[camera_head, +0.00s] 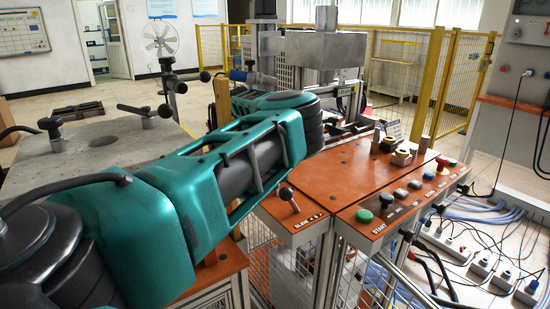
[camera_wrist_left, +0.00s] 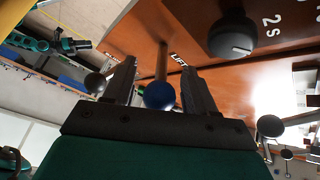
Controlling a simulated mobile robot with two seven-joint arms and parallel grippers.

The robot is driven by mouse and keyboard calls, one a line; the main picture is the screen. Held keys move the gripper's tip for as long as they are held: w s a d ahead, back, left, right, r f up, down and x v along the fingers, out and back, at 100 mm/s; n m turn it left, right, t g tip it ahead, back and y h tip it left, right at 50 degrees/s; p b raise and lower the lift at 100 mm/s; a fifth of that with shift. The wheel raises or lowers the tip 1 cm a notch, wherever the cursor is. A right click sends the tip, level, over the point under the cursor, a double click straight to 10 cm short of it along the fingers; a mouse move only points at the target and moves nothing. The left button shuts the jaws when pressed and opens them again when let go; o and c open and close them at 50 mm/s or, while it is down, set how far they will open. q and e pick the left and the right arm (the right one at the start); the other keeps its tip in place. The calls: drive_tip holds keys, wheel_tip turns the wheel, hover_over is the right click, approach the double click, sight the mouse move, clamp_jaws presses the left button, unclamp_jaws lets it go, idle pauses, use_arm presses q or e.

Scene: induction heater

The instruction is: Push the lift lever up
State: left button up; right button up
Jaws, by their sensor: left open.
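The lift lever (camera_wrist_left: 159,95) shows in the left wrist view as a thin rod with a blue ball knob, beside the "LIFT" lettering on an orange-brown panel (camera_wrist_left: 135,35). My left gripper (camera_wrist_left: 158,70) is open, with one dark finger on each side of the lever. The knob appears between the fingers, near the palm; I cannot tell whether anything touches it. In the head view a blue knob (camera_head: 238,75) shows just beyond my teal left hand (camera_head: 270,101); the fingers are mostly hidden there. My right gripper is in neither view.
In the head view, an orange control desk (camera_head: 340,170) with buttons stands right of my arm. A grey table (camera_head: 90,150) with clamps stands left.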

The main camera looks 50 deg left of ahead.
use_arm(q)
wheel_tip(320, 180, up, 20)
drive_tip(key=p, duration=0.4)
drive_tip(key=shift+p, duration=0.3)
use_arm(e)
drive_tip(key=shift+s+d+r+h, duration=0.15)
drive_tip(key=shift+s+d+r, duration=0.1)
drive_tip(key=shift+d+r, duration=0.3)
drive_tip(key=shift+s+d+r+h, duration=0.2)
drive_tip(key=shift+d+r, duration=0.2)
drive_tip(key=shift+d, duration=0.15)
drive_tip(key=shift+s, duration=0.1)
